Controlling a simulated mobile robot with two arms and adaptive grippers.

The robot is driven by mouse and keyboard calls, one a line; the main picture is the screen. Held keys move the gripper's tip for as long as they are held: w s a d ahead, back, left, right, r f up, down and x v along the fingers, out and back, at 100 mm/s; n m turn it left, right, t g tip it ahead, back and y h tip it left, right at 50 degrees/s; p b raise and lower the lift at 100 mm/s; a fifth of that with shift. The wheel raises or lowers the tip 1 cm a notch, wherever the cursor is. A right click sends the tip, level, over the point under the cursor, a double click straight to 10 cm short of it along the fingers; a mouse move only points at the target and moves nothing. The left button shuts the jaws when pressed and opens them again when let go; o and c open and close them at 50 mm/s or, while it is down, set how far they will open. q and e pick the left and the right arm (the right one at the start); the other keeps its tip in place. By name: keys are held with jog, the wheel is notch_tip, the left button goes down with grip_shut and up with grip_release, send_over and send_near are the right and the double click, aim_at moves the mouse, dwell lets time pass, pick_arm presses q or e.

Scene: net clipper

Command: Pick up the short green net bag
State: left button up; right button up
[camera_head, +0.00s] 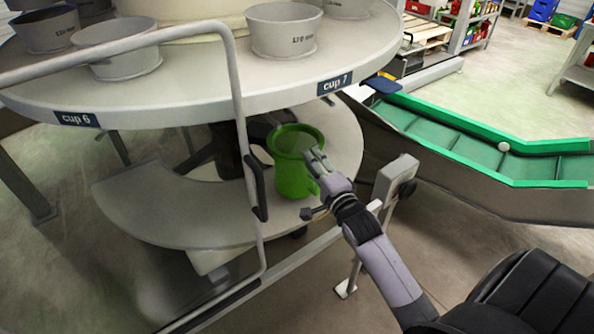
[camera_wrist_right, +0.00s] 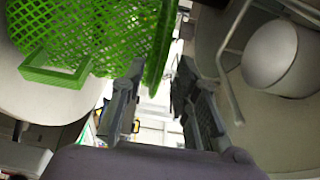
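The short green net bag (camera_head: 292,180) stands upright and open-topped on the grey lower shelf, under the round table's front edge. My right gripper (camera_head: 314,160) is at the bag's right upper side, close to its rim. In the right wrist view the bag's green mesh (camera_wrist_right: 95,30) fills the upper left, and its edge reaches down into the gap between the fingers of my right gripper (camera_wrist_right: 157,85). The fingers are apart, and whether they touch the mesh cannot be told. My left gripper is not in view.
A round table (camera_head: 210,90) with several grey cups, labelled cup 6 and cup 7, overhangs the lower shelf (camera_head: 150,215). A grey tube rail (camera_head: 240,120) stands just left of the bag. A green conveyor (camera_head: 440,145) lies to the right.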

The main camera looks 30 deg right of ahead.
jog(key=shift+w, duration=0.15)
jog(key=shift+c, duration=0.5)
grip_shut()
